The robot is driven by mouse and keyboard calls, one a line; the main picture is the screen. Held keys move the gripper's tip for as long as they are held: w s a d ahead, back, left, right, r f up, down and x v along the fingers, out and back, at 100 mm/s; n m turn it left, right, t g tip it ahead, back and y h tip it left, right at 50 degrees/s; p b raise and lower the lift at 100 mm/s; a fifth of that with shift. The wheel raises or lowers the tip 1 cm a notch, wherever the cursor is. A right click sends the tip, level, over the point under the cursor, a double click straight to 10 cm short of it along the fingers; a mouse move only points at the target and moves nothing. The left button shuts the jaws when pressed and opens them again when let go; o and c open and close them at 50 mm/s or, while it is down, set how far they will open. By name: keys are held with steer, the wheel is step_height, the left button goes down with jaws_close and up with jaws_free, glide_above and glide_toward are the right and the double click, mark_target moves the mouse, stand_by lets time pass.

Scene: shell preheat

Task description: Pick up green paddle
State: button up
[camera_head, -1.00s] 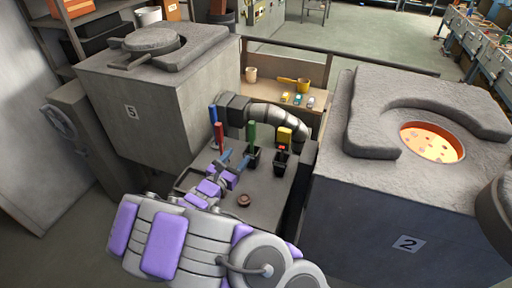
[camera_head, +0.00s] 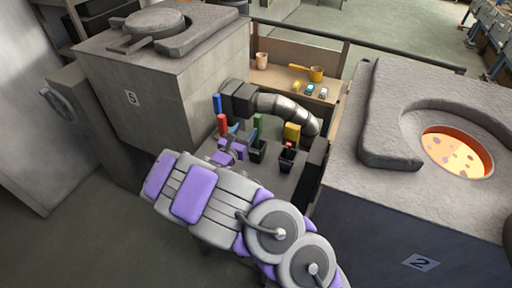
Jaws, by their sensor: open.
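The green paddle (camera_head: 257,128) stands upright in a small black holder (camera_head: 257,151) on the grey table between the two furnaces. My arm reaches over the table from below, and my gripper (camera_head: 236,143) is just left of the green paddle. The jaws are open, small in the picture and partly hidden by my own arm. I cannot tell whether they touch the paddle or its holder.
Beside it are a blue paddle (camera_head: 217,104), a red paddle (camera_head: 223,125) and a yellow paddle (camera_head: 292,132). A metal duct (camera_head: 283,105) runs behind. Furnace 5 (camera_head: 165,90) stands left; furnace 2 (camera_head: 400,205), with a glowing opening, stands right.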

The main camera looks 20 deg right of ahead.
mark_target(259, 116)
steer(key=x, duration=0.6)
steer(key=shift+d+f+b, duration=0.1)
steer(key=shift+d+b, duration=0.25)
steer(key=shift+d, duration=0.2)
steer(key=x, duration=0.2)
steer(key=b+x, duration=0.1)
steer(key=x, duration=0.1)
steer(key=shift+a+f, duration=0.1)
steer(key=shift+f, duration=0.3)
steer(key=shift+w+d, duration=0.2)
steer(key=shift+d, duration=0.35)
steer(key=shift+a, duration=0.3)
steer(key=c, duration=0.8)
steer(key=shift+d, duration=0.15)
steer(key=shift+c, duration=1.2)
